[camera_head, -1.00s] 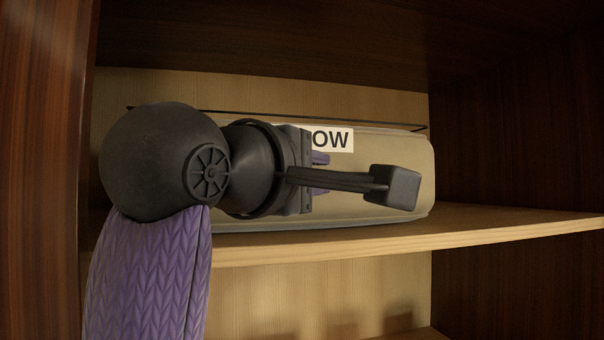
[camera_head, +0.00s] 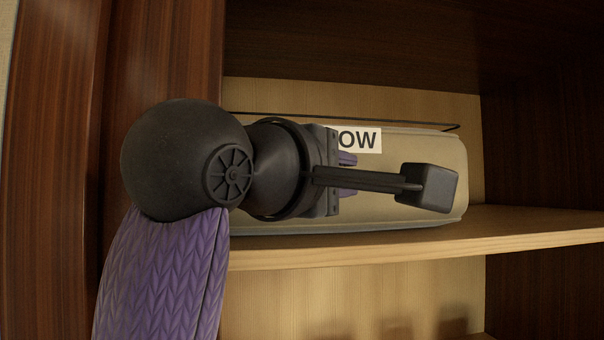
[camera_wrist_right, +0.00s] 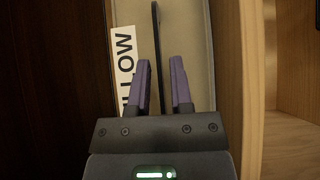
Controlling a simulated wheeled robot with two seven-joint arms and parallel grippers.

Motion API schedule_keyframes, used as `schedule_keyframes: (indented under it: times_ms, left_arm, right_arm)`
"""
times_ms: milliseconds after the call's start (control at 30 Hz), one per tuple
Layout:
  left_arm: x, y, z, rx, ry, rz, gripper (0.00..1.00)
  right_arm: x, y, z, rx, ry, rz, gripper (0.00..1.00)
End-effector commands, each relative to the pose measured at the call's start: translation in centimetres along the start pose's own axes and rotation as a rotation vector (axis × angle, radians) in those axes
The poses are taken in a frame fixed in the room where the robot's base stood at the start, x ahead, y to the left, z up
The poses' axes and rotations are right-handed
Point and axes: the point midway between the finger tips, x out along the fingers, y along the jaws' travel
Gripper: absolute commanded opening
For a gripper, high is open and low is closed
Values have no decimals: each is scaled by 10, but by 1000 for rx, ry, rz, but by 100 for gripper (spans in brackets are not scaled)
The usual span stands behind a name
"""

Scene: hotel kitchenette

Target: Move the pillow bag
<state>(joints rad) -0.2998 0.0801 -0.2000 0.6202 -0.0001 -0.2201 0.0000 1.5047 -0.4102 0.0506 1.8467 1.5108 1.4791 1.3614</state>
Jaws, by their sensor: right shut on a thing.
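The pillow bag (camera_head: 420,150) is a long beige bag with a grey border and a white label, of which "OW" shows. It lies lengthwise in the wooden shelf compartment; I cannot tell whether it rests on the board or hangs just above. My right gripper (camera_head: 348,174) is in front of it, hiding its left part. In the right wrist view, the purple fingers (camera_wrist_right: 160,85) are on either side of the bag's thin dark handle (camera_wrist_right: 156,45), with the label (camera_wrist_right: 124,70) beside them. My right gripper is shut on the handle. My left gripper is not in view.
The shelf board (camera_head: 400,245) runs under the bag, with an open compartment below. A dark wood upright (camera_head: 165,60) stands close at the left. A dark side wall (camera_head: 540,140) closes the right, with some free board beside the bag.

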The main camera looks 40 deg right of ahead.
Motion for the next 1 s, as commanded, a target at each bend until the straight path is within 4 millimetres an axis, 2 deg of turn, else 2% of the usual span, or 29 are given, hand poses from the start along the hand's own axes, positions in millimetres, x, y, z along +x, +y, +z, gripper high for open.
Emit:
schedule_keyframes:
  times_ms: [133, 167, 333, 567, 667, 1000]
  left_arm:
    - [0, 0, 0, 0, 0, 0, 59]
    - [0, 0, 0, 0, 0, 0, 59]
    - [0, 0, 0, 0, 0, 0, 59]
    - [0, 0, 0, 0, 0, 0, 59]
    - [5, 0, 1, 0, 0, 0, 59]
    - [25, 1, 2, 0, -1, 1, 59]
  right_arm:
    - [0, -3, -2, -4, 4, -9, 0]
    - [0, -3, -2, -4, 4, -9, 33]
    - [0, -2, -1, -2, 3, -6, 67]
    - [0, -1, 0, -1, 1, -2, 67]
    - [-8, -2, 0, -1, 2, 0, 67]
    - [-77, -3, 0, -1, 1, 0, 67]
